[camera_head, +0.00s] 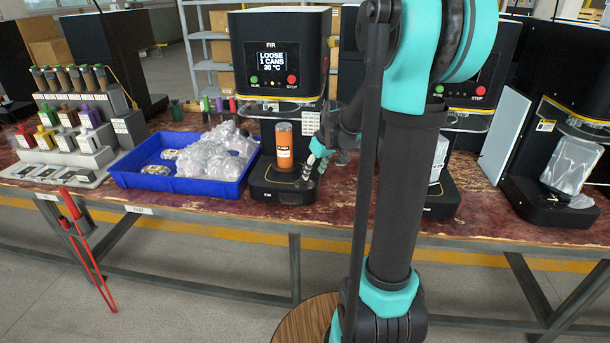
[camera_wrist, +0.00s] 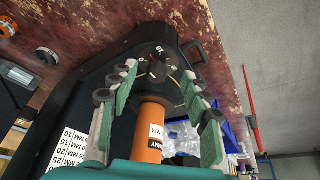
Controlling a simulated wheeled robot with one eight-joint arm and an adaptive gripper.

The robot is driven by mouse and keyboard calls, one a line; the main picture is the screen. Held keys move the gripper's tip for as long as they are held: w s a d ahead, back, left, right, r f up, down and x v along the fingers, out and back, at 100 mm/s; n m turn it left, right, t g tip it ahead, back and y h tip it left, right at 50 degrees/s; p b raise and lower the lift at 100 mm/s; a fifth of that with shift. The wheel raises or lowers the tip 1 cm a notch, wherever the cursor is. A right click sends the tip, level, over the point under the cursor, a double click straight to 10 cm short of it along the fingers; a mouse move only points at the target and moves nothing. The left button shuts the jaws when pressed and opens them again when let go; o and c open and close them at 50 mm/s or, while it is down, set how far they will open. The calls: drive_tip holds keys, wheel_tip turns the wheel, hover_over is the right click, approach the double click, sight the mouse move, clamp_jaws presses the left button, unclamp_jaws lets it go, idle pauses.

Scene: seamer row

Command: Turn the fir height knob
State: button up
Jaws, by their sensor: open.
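The fir machine (camera_head: 280,55) is a black seamer with a lit screen reading LOOSE, 1 CANS and a temperature. An orange can (camera_head: 284,147) stands upright on its base (camera_head: 282,185); the can also shows in the wrist view (camera_wrist: 148,130). My gripper (camera_head: 310,168) is at the right of the can. In the wrist view, my gripper (camera_wrist: 160,66) is open, its green fingers on either side of the knob. I cannot tell whether they touch it.
A blue tray (camera_head: 180,184) of clear plastic bags stands left of the machine. A rack of coloured pieces (camera_head: 75,137) is farther left. Another seamer (camera_head: 562,75) stands at the right. A red tool (camera_head: 85,245) hangs at the table's front.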

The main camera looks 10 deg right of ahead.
drive_tip(key=w, duration=0.1)
drive_tip(key=w+a, duration=0.1)
drive_tip(key=w, duration=0.1)
drive_tip(key=shift+w+a, duration=0.1)
drive_tip(key=shift+a, duration=0.25)
drive_tip(key=x, duration=0.3)
drive_tip(key=shift+f, duration=0.3)
drive_tip(key=shift+w+a+f, duration=0.1)
drive_tip(key=shift+w+f, duration=0.15)
drive_tip(key=shift+f, duration=0.4)
clamp_jaws()
